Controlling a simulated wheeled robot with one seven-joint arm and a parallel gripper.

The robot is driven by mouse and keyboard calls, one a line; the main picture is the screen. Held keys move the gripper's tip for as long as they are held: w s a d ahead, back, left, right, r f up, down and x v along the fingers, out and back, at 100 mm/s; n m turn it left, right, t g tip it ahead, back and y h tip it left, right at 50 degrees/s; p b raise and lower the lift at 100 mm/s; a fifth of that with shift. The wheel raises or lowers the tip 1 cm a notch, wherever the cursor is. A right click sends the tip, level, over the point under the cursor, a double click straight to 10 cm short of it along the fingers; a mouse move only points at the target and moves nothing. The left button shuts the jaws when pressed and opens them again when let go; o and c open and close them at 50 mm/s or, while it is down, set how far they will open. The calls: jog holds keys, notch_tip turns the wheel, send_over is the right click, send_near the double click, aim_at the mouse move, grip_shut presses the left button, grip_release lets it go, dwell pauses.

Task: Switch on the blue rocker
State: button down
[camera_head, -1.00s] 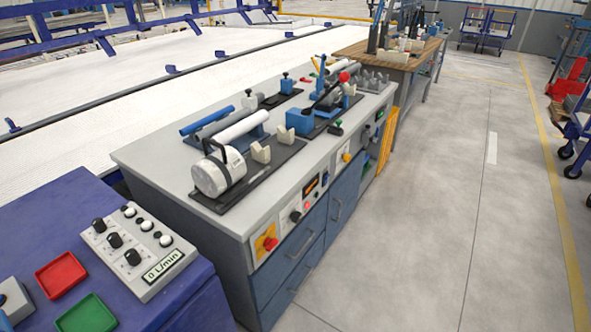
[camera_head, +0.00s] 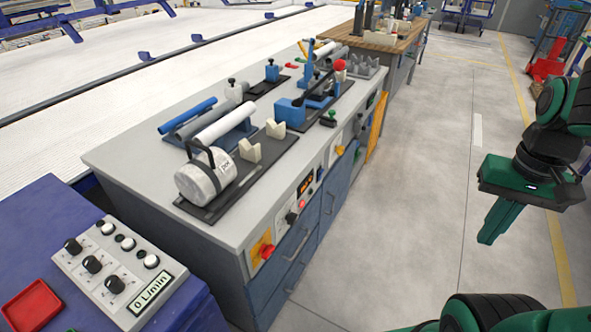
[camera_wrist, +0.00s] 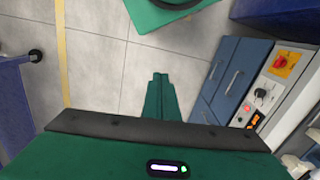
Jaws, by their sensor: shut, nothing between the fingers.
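My gripper (camera_head: 492,236) hangs over the open floor to the right of the grey workbench (camera_head: 130,165). Its green fingers are together and empty, and they point down. In the wrist view the gripper (camera_wrist: 158,76) shows against floor tiles. The bench's front control strip carries a red knob on a yellow plate (camera_head: 266,251), a black knob (camera_head: 291,217) and a lit display (camera_head: 305,186). In the wrist view this strip is at the right, with the red knob (camera_wrist: 281,61) on top. I cannot make out a blue rocker in either view.
A control box (camera_head: 118,270) reading "0 L/min" sits on a purple cabinet at the lower left. Pipes and a white cylinder (camera_head: 203,177) lie on the bench top. Blue drawers (camera_head: 330,212) with handles front the bench. The floor aisle (camera_head: 425,200) is clear.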

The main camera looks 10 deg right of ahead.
jog(key=w+f+n+t, duration=0.1)
jog(key=w+f+t, duration=0.15)
jog(key=w, duration=0.75)
jog(key=w+f+t, duration=0.1)
jog(key=w+f, duration=0.3)
jog(key=w, duration=0.6)
jog(key=w+a+f+t, duration=0.1)
jog(key=w+a+f, duration=0.3)
jog(key=w, duration=0.2)
jog(key=w+a+f+t+y, duration=0.1)
jog(key=w+a+f+t, duration=0.1)
jog(key=w+a+f, duration=0.2)
jog(key=w+a+f+t+y, duration=0.1)
jog(key=w+a+f, duration=0.3)
jog(key=w, duration=0.6)
jog(key=shift+w+a, duration=0.15)
jog(key=shift+a, duration=0.15)
jog(key=shift+t, duration=0.25)
send_near(321, 175)
jog(key=w+d+f, duration=0.1)
jog(key=w+f, duration=0.3)
jog(key=f, duration=0.1)
jog(key=shift+w, duration=0.25)
